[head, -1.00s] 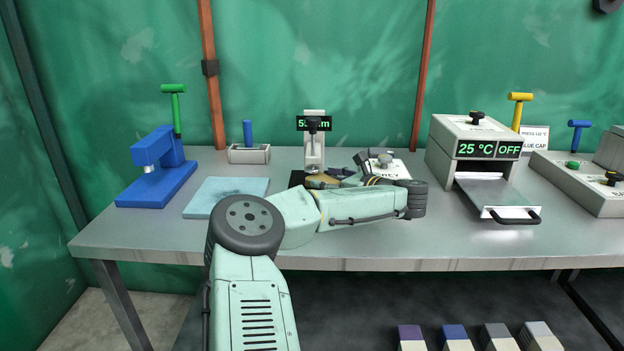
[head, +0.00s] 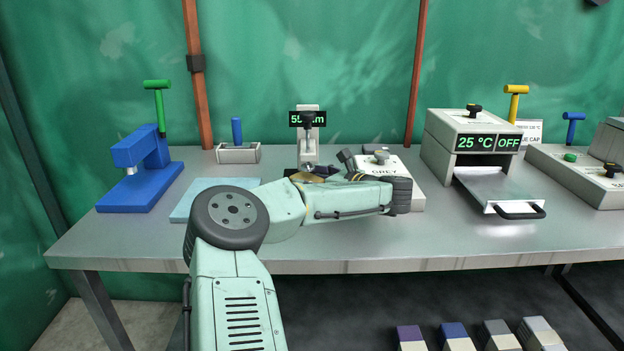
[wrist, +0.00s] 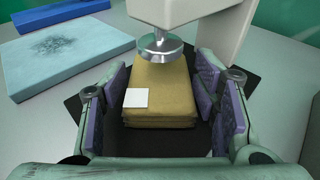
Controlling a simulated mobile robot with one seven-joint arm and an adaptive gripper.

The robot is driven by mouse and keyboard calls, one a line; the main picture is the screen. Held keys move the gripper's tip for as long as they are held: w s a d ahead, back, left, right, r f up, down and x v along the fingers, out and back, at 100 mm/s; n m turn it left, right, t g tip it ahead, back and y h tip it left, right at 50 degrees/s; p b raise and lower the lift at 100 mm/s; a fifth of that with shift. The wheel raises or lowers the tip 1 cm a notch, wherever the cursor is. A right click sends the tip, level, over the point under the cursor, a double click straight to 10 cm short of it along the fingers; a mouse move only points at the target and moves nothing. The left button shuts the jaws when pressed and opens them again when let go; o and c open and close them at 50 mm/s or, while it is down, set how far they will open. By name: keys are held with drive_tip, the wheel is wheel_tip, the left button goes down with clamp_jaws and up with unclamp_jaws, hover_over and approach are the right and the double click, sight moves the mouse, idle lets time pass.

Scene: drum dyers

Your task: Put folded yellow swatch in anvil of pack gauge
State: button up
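The folded yellow swatch (wrist: 165,95), a thick tan-yellow stack with a white label, lies on the black base (wrist: 150,140) of the pack gauge, below its round metal foot (wrist: 160,50). I cannot tell whether the foot touches it. In the head view the gauge (head: 309,150) stands at the table's back middle, its display partly hidden. A sliver of the swatch (head: 312,178) shows behind my arm. My gripper (wrist: 165,110) has its purple pads on either side of the swatch, spread apart, with gaps visible at the near end.
A pale blue slab (head: 205,194) and a blue press (head: 140,175) stand to the left. A small holder with a blue peg (head: 238,152) is behind. A white box (head: 400,167) sits close right of the gauge; a heater (head: 475,150) with a tray stands farther right.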

drive_tip(key=shift+o, duration=0.9)
drive_tip(key=b+v, duration=0.2)
drive_tip(key=v, duration=1)
drive_tip(key=shift+b, duration=0.3)
